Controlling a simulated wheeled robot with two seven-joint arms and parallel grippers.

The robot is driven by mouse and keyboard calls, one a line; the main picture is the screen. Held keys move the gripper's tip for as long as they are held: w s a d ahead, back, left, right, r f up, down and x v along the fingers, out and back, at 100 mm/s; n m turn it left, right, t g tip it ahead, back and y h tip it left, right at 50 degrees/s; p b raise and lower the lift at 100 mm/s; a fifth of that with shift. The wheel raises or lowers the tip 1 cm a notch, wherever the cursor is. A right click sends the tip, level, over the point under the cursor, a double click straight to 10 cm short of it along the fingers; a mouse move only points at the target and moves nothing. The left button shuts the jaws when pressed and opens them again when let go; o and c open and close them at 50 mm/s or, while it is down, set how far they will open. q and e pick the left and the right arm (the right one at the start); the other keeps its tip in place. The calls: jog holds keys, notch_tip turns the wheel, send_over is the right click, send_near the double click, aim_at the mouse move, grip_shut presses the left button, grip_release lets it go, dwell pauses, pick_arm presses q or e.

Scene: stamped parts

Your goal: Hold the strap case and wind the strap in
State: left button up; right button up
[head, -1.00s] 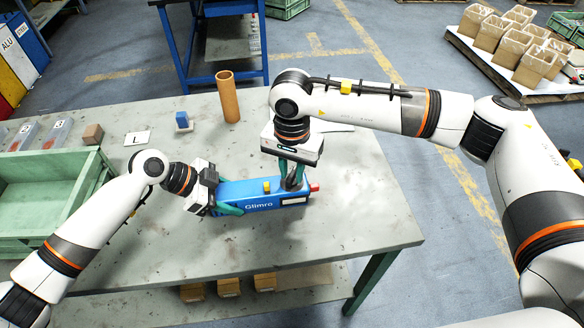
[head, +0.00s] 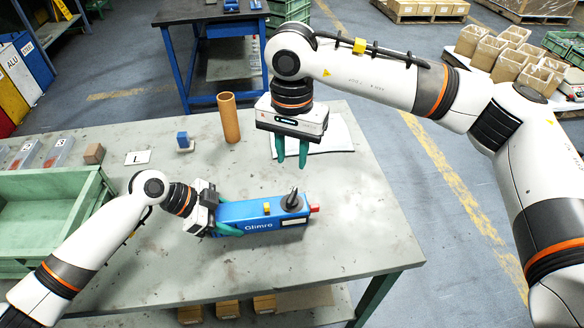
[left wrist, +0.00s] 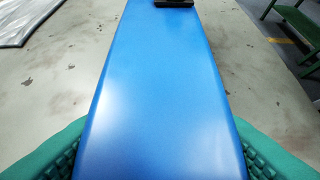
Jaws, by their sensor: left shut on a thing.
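The blue strap case (head: 255,225), lettered "Glimro", lies on the grey table; it fills the middle of the left wrist view (left wrist: 160,90). My left gripper (head: 224,216) is shut on its left end, with a green finger on each side. A dark knob or crank (head: 292,202) stands up near the case's right end. A small yellow piece (head: 266,208) is on its top, and a red piece (head: 315,208) is at its right end. My right gripper (head: 292,153) is open and empty, above and apart from the knob. I cannot make out the strap itself.
A green crate (head: 50,225) stands at the table's left. Behind the case are a brown tube (head: 229,118), a small blue block (head: 183,141), a card marked L (head: 138,157) and a white sheet (head: 335,138). The table's right part is clear.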

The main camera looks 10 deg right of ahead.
jog(key=shift+r, duration=0.5)
pick_arm(q)
jog(key=o, duration=1.3)
jog(key=v, duration=1.2)
jog(key=shift+r, duration=0.1)
